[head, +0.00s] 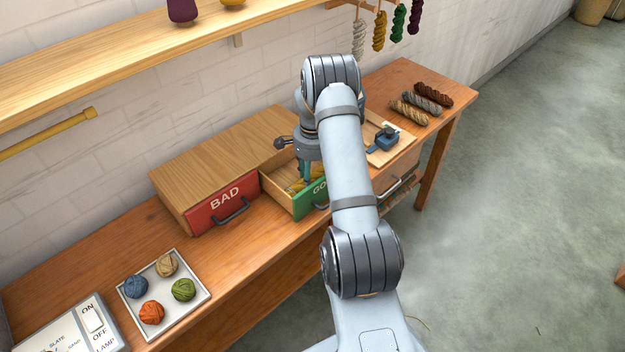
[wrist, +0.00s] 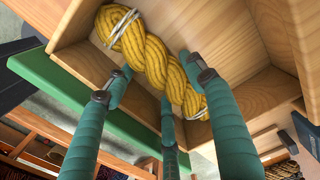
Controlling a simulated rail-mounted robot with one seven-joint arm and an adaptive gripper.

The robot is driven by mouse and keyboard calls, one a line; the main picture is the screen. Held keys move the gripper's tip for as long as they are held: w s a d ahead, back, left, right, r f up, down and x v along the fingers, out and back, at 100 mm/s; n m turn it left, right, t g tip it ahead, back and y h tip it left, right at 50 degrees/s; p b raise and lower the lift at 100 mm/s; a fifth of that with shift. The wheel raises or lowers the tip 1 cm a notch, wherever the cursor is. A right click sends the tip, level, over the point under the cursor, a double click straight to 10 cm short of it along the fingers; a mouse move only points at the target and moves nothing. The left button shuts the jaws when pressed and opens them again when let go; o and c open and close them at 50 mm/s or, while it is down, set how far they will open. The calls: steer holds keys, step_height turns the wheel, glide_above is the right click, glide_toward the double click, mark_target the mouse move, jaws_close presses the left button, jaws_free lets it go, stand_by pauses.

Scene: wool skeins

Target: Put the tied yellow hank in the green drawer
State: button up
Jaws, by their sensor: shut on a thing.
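The tied yellow hank (wrist: 152,58) is a twisted skein with pale ties around both ends. It lies across the wrist view and shows partly in the head view (head: 294,187). My gripper (head: 304,178) points down into the open green drawer, and its teal fingers (wrist: 160,82) are shut on the hank's middle. The green drawer (head: 310,201) is pulled out, with pale wooden walls; its green front also shows in the wrist view (wrist: 95,105). The hank is within the drawer's walls; I cannot tell whether it rests on the floor. My arm hides the drawer's right part.
The red BAD drawer (head: 222,207) is shut to the left. A tray (head: 205,296) of wool balls and a switch panel (head: 75,328) stand at front left. A blue device (head: 384,140) and several twisted skeins (head: 422,102) lie to the right. A shelf (head: 110,62) runs above.

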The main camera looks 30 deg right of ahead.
mark_target(313, 179)
steer(key=o, duration=1)
steer(key=shift+c, duration=0.2)
step_height(313, 179, up, 13)
